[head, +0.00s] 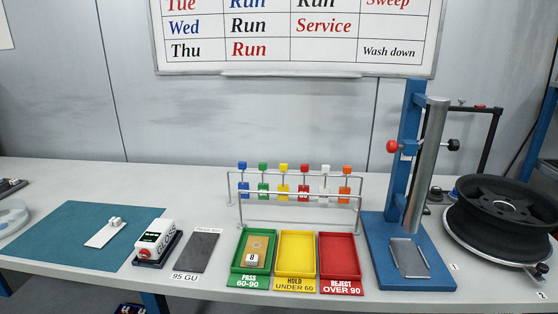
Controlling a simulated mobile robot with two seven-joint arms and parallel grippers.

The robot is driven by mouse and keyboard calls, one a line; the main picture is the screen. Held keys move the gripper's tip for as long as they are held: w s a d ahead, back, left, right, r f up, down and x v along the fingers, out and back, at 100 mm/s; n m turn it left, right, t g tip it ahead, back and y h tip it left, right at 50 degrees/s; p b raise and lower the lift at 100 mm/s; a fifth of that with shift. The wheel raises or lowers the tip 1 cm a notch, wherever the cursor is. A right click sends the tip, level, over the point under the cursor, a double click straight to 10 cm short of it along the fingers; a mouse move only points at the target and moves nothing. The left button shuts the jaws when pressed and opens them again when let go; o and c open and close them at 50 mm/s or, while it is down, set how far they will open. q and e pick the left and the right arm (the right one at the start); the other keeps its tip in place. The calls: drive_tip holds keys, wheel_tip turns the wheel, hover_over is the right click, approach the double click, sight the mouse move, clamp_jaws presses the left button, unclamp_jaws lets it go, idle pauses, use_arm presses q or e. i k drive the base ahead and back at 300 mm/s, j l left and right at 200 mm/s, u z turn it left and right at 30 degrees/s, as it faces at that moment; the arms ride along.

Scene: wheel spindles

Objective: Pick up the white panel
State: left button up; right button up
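A thin white panel (102,236) lies flat on the teal mat (60,240) at the left of the table. A small white knob-like piece (115,222) sits at its far right end. Neither of my grippers shows in the head view.
A white gloss meter (155,238) and a grey plate (197,252) lie right of the mat. Green, yellow (295,256) and red trays follow, with a rack of coloured tags (295,188) behind. A blue stand (405,180) and black wheel (505,215) are at right.

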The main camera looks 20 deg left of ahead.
sight(105, 231)
drive_tip(key=u, duration=1.75)
drive_tip(key=j+z, duration=0.1)
drive_tip(key=z, duration=1.05)
drive_tip(key=j+z, duration=0.7)
drive_tip(key=k+j+z, duration=0.15)
drive_tip(key=z, duration=0.15)
drive_tip(key=k+j+z, duration=0.3)
drive_tip(key=j, duration=0.2)
drive_tip(key=k+j+z, duration=0.3)
drive_tip(key=j, duration=0.15)
drive_tip(key=k+j+z, duration=0.15)
drive_tip(key=k+j, duration=0.55)
drive_tip(key=j, duration=0.1)
